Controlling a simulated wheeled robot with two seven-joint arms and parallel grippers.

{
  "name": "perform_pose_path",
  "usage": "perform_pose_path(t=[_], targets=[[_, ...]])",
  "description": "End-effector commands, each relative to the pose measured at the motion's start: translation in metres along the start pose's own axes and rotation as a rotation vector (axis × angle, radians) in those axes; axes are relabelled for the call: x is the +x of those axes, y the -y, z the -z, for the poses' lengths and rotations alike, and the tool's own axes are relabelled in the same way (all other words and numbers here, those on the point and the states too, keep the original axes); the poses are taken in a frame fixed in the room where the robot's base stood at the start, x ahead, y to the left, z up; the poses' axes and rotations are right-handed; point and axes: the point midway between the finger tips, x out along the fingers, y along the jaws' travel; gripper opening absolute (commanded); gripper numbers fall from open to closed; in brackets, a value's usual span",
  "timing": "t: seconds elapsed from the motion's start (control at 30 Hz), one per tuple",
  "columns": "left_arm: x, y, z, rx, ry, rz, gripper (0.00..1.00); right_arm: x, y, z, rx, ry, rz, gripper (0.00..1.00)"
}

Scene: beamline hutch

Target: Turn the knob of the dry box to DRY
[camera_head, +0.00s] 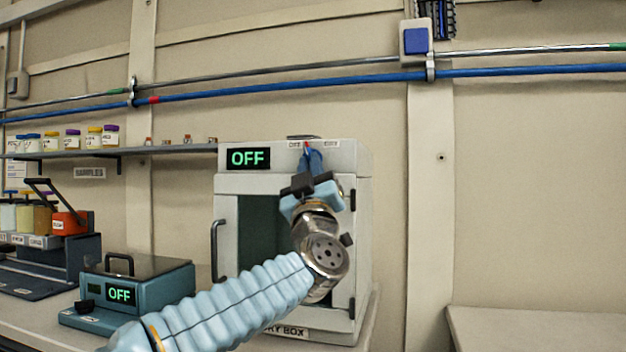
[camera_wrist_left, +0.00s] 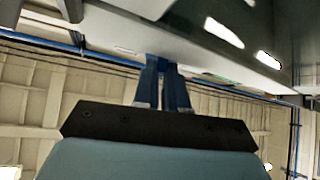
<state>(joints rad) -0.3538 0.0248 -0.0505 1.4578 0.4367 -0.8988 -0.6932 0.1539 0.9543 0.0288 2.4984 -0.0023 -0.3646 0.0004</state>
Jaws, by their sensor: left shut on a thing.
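The dry box (camera_head: 228,205) is a pale cabinet with a dark window and a green OFF display (camera_head: 248,158) at its top left. Its knob (camera_head: 307,144) is on the top panel to the right of the display, mostly hidden behind my gripper; a bit of red shows there. Small labels sit beside the knob, too small to read surely. My left gripper (camera_head: 311,160) is shut on the knob. In the left wrist view the blue fingers (camera_wrist_left: 167,75) reach up to the panel's underside edge, close together, and the knob itself is hidden. My right gripper is not in view.
A teal device (camera_head: 150,285) with its own OFF display stands left of the dry box. A shelf (camera_head: 180,149) of small jars runs along the wall. The dry box door has a dark handle (camera_head: 215,250). The bench (camera_head: 530,330) at right looks bare.

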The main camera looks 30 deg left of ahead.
Motion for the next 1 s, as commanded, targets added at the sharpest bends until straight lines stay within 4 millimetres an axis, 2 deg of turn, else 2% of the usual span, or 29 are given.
perform_pose_path(t=[0.03,0.2,0.5,0.67,1.0], targets=[[-0.004,0.005,-0.004,0.033,0.0,-0.027,0.0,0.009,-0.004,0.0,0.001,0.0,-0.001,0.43],[-0.004,0.008,-0.004,0.147,0.002,-0.142,0.0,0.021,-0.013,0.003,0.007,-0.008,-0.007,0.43],[0.0,0.012,-0.001,0.351,0.004,-0.342,0.0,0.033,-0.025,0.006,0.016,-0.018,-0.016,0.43],[0.005,0.013,0.003,0.457,0.008,-0.449,0.0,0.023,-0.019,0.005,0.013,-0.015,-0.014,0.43],[0.01,0.015,0.008,0.659,0.007,-0.653,0.0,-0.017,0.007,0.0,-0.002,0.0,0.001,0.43]])
